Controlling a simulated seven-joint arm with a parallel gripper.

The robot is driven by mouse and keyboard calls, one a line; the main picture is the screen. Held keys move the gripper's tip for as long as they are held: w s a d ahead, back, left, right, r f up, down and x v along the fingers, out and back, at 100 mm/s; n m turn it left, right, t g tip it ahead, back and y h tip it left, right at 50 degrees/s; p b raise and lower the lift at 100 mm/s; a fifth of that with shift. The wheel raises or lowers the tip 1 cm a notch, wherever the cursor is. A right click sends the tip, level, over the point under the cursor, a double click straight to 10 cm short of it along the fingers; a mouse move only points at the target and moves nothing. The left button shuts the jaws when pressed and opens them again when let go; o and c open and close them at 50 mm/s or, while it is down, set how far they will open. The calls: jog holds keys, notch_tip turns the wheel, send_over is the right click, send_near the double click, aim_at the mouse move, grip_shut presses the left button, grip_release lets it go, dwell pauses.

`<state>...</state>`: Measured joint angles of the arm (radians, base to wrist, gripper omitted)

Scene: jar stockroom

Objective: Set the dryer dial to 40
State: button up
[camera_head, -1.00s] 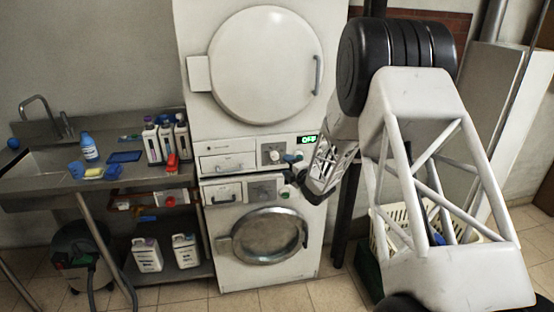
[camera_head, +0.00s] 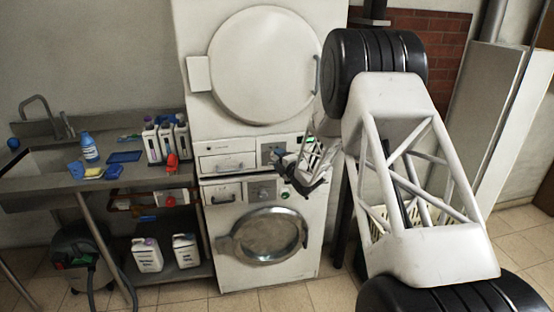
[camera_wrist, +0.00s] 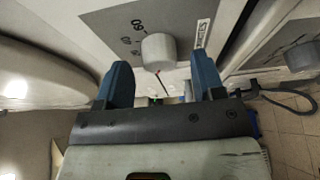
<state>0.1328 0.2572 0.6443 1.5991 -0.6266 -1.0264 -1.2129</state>
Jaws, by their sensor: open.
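The dryer (camera_head: 215,130) is the upper white machine. Its dial panel (camera_head: 266,147) is partly covered by my gripper (camera_head: 291,166) in the head view. In the wrist view the pale round dryer dial (camera_wrist: 158,50) sits on a grey panel (camera_wrist: 185,15). The figure 60 is readable beside it; the other marks are too small to read surely. A small red mark shows near the dial's lower edge. My gripper (camera_wrist: 161,80) is open, with blue fingers on either side below the dial. The dial appears just beyond the fingertips; I cannot tell whether they touch it.
The washer (camera_head: 217,245) stands below, with its own dial (camera_head: 262,191); another knob shows at the wrist view's right (camera_wrist: 300,53). A green display (camera_head: 310,138) is beside the gripper. The sink counter (camera_head: 60,195) with bottles is at left.

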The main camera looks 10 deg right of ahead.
jog(key=shift+x, duration=0.75)
jog(key=c, duration=0.9)
